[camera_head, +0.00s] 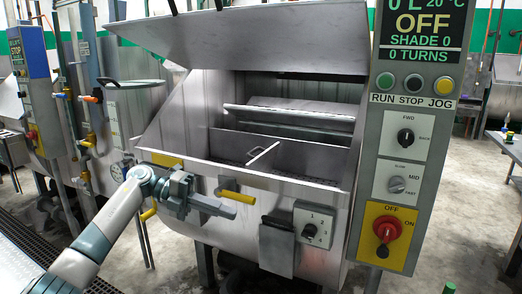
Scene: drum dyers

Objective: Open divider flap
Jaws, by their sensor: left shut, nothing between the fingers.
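The dyeing machine's steel lid (255,40) stands raised over the open front of the drum housing (165,115). Inside, a steel panel (310,157) spans the front compartment, with a short bar handle (263,153) near its middle. Another sloped panel (300,107) lies further back. I cannot tell for certain which panel is the divider flap. My left gripper (238,198) is shut and empty. It is in front of the housing, below the opening's front edge and apart from the panels. My right gripper is not in view.
A control column (411,150) with a display, buttons, knobs and a red switch (387,231) stands at the right of the opening. Yellow handles (229,183) and a dial box (314,224) are on the front. Another machine (33,90) with pipes stands at left.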

